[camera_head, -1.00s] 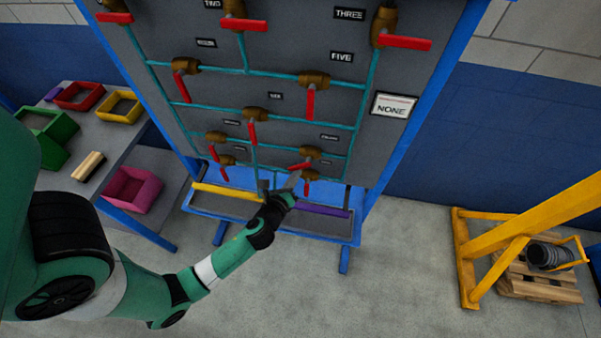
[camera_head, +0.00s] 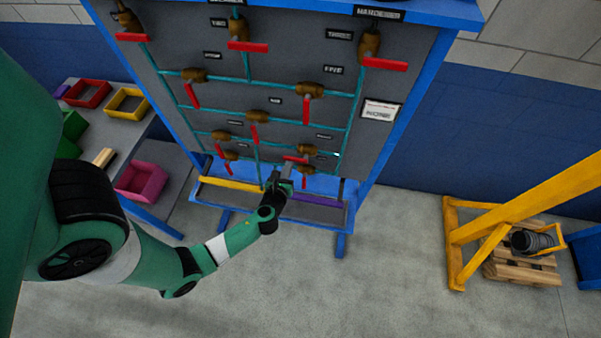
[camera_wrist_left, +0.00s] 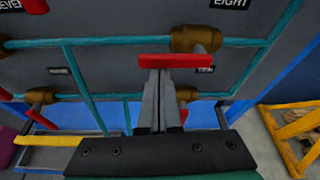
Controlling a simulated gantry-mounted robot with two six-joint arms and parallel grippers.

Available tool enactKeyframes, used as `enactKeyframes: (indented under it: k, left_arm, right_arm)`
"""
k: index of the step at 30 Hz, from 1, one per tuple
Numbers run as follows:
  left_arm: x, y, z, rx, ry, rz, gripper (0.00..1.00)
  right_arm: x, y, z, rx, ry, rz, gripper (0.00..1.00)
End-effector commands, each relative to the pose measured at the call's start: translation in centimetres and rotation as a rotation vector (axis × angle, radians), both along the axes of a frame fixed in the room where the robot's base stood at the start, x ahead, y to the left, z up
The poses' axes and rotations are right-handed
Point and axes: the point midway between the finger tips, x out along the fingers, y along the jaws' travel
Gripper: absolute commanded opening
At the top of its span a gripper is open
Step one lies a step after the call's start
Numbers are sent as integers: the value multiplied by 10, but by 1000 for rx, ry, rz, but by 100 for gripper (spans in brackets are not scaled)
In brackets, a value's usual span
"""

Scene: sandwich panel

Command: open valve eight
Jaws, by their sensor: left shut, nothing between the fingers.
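The valve by the EIGHT label (camera_wrist_left: 230,3) has a brass body (camera_wrist_left: 197,38) and a red lever (camera_wrist_left: 180,61) in the left wrist view. Its lever lies crosswise, nearly level in that view. In the head view, the same brass valve (camera_head: 306,150) is low on the panel, with its red lever (camera_head: 295,160) out to the left. My left gripper (camera_wrist_left: 159,82) is shut and empty, its fingers pointing at the lever's underside. The tips meet the lever's lower edge in the picture; I cannot tell whether they touch. The gripper (camera_head: 283,178) also shows in the head view.
Another valve (camera_wrist_left: 186,93) sits just below, with its lever partly behind my fingers. A shelf with a yellow bar (camera_head: 235,184) and a purple bar (camera_head: 318,209) runs beneath the panel. Bins stand left; a yellow frame (camera_head: 500,220) stands right. The floor between is clear.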

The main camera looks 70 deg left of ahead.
Motion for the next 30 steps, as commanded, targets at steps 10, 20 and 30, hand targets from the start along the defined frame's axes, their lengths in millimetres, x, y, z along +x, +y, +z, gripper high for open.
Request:
enactKeyframes:
  k: [10, 20, 30]
  left_arm:
    - [0, 0, 0, 0, -1, 0, 0]
    - [7, -4, -4, -1, -2, -2, 0]
    - [14, -7, -8, -1, -1, -1, 0]
  right_arm:
    - [0, 0, 0, 0, 0, 0, 50]
    - [0, 0, -4, 0, 0, 0, 50]
    - [0, 0, -9, 0, 0, 0, 50]
